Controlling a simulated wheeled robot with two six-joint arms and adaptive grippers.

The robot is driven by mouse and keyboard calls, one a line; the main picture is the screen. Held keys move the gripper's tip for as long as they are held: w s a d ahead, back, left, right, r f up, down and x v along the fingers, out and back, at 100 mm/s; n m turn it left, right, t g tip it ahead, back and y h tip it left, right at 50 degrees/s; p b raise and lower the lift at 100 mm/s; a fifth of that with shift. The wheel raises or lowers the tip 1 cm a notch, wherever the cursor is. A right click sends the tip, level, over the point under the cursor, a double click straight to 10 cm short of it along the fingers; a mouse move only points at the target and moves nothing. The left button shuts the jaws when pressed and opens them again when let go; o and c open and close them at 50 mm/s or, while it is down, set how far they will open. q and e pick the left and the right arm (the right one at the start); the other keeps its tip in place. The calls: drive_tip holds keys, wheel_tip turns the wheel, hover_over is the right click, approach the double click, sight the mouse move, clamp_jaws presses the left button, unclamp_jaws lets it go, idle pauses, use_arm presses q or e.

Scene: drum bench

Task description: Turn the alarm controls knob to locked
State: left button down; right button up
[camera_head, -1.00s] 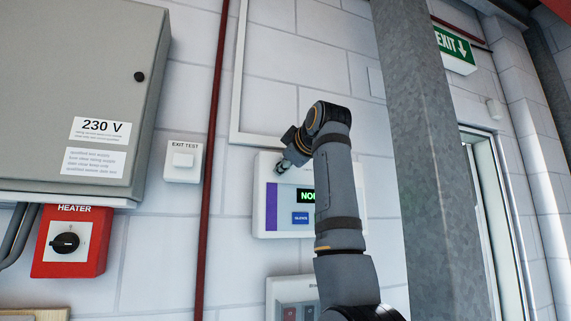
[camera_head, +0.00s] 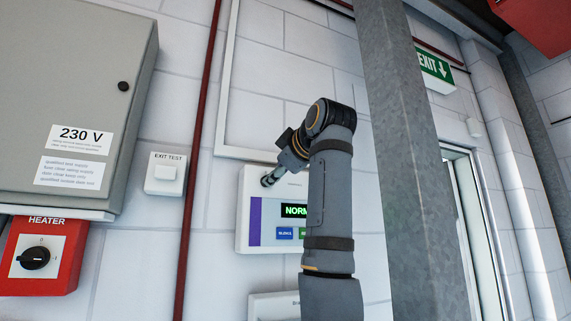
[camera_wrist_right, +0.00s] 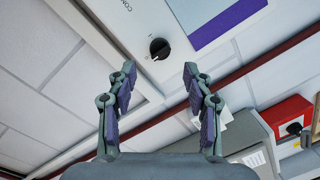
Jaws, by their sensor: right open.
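The white alarm panel (camera_head: 243,222) hangs on the wall, with a purple stripe, a green-lit display beginning "NORM" and blue and green buttons. In the right wrist view, its black round knob (camera_wrist_right: 160,48) is on the white panel face, beside lettering that is partly cut off. My right gripper (camera_wrist_right: 160,72) is open and empty, its two fingers apart. The knob shows between and just beyond the fingertips, with no visible contact. The knob is not visible there. My left gripper is not in view.
A grey 230 V cabinet (camera_head: 70,90), an exit test switch (camera_head: 166,173) and a red heater switch box (camera_head: 42,256) are left of a dark red pipe (camera_head: 199,130). A grey steel column (camera_head: 405,160) stands right of my arm. Another white box (camera_head: 270,306) is below the panel.

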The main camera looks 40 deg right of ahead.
drive_tip(key=v, duration=0.6)
drive_tip(key=shift+s, duration=0.25)
drive_tip(key=shift+w+a, duration=0.1)
